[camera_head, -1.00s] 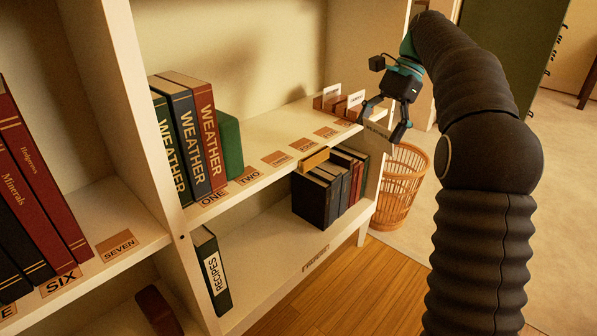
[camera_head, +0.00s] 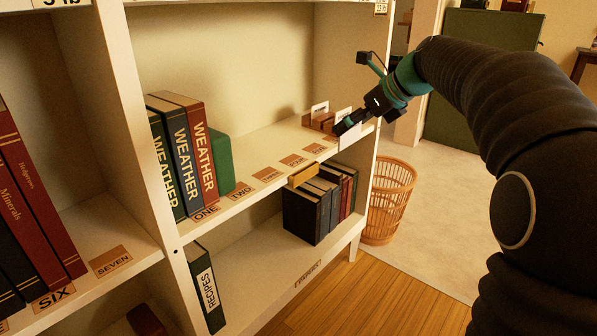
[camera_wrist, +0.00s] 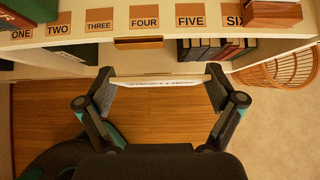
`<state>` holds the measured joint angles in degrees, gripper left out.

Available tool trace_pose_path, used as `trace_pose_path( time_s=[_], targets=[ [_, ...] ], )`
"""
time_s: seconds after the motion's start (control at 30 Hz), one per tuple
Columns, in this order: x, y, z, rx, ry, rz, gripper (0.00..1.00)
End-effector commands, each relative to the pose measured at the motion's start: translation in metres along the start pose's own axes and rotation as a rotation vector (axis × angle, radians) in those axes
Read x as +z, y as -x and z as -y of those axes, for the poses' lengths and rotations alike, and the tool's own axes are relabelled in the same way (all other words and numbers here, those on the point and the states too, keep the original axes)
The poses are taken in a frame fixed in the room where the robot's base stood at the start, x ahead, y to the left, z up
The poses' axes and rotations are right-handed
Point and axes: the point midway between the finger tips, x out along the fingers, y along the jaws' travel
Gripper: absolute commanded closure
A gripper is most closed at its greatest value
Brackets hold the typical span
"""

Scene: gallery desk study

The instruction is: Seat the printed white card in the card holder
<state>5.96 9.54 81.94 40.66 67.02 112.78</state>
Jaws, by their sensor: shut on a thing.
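My gripper (camera_head: 347,127) is shut on the printed white card (camera_wrist: 157,82), with one finger at each end in the wrist view. The card's dark lettering is too foreshortened there to read surely. In the head view the white card (camera_head: 351,138) shows partly behind the fingers at the shelf's right front edge. Brown card holders (camera_head: 319,122) stand at the right end of the middle shelf, just left of and behind my gripper. White cards stand upright at them. One brown holder (camera_wrist: 272,12) shows at the wrist view's top right, apart from the held card.
The shelf (camera_head: 262,158) carries numbered brown labels along its front. WEATHER books (camera_head: 190,145) stand at its left. A wicker basket (camera_head: 391,200) stands right of the bookcase.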

Motion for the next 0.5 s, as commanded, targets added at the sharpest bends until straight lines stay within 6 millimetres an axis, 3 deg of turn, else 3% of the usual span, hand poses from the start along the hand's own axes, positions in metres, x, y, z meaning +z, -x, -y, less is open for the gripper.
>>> trace_pose_path(
  time_s=[0.3, 0.5],
  targets=[
    [0.010, -0.067, -0.025, 0.002, 0.001, -0.002, 0.29],
    [0.018, -0.101, -0.038, 0.000, 0.001, -0.002, 0.29]
  ],
)
